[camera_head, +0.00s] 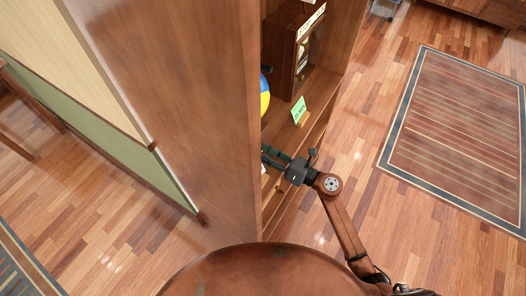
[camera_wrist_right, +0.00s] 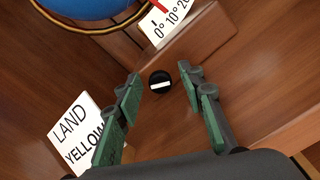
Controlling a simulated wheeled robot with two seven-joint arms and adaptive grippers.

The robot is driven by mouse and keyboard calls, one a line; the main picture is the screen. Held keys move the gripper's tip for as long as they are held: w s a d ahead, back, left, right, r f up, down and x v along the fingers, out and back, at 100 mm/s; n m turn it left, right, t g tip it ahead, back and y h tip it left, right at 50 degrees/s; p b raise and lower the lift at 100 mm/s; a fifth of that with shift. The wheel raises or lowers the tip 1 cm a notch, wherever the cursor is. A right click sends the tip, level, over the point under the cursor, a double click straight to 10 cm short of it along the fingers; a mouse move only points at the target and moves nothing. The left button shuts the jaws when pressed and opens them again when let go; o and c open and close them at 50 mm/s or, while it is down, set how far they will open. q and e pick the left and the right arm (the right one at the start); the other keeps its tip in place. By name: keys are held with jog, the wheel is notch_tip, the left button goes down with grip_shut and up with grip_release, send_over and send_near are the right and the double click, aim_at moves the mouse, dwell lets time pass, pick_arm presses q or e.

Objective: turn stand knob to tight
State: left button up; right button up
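The stand knob (camera_wrist_right: 160,86) is a small round black knob with a white bar across it, in the right wrist view. It sits on a brown wooden surface below a block with a scale plate, and its bar lies nearly level in the picture. My right gripper (camera_wrist_right: 160,77) is open, with its green-padded fingers apart on either side of the knob in the picture. No contact with the knob shows. In the head view my right gripper (camera_head: 272,158) reaches into the bookcase from the right; the knob is hidden there. My left gripper is not in view.
A globe (camera_wrist_right: 90,6) is at the upper left, near the scale plate (camera_wrist_right: 177,18) reading 0, 10, 20. A white card (camera_wrist_right: 80,135) reads LAND YELLOW. In the head view, the bookcase's tall side panel (camera_head: 185,110) stands left of my gripper; a green card (camera_head: 299,109) is nearby.

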jog(key=v, duration=1.2)
